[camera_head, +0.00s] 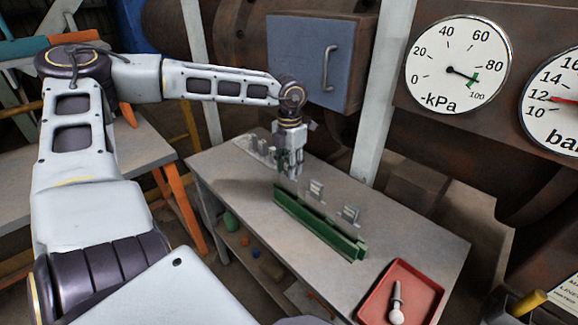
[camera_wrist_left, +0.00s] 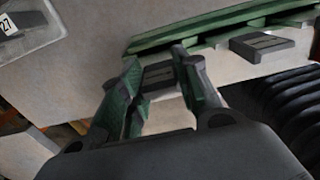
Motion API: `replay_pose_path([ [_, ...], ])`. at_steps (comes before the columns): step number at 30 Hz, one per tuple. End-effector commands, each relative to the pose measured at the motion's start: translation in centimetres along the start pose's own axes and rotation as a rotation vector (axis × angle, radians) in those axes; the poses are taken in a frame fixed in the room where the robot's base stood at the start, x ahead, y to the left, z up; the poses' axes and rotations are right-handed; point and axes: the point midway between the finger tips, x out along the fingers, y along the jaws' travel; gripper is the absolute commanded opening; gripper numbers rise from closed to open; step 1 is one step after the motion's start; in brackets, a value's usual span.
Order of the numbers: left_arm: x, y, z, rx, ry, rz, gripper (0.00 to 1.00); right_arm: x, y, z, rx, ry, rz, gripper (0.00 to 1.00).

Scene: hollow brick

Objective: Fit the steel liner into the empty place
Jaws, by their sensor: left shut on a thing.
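My left gripper (camera_head: 287,172) is low over the table, near the far left end of a long green rail (camera_head: 312,225). In the left wrist view, its two green-padded fingers (camera_wrist_left: 157,65) are closed about a grey slotted piece (camera_wrist_left: 158,77), which I take to be the steel liner. The fingers hide part of it, and I cannot tell whether it touches the table. Two similar grey pieces stand behind the rail, one nearer (camera_head: 350,213) and one farther (camera_head: 316,189). I cannot make out the empty place clearly. My right gripper is not in view.
A red tray (camera_head: 372,301) with a pale-headed tool (camera_head: 396,303) lies at the near right. The table (camera_head: 415,238) is clear between rail and right edge. A blue cabinet (camera_head: 318,62) stands behind.

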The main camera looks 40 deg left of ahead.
Motion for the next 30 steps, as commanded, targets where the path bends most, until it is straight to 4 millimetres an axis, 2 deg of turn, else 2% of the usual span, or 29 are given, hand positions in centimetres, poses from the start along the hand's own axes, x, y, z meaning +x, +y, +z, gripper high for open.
replay_pose_path([
  [30,1.1,0.0,0.1,0.0,-0.002,0.0,0.03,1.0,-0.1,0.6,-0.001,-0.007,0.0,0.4],
])
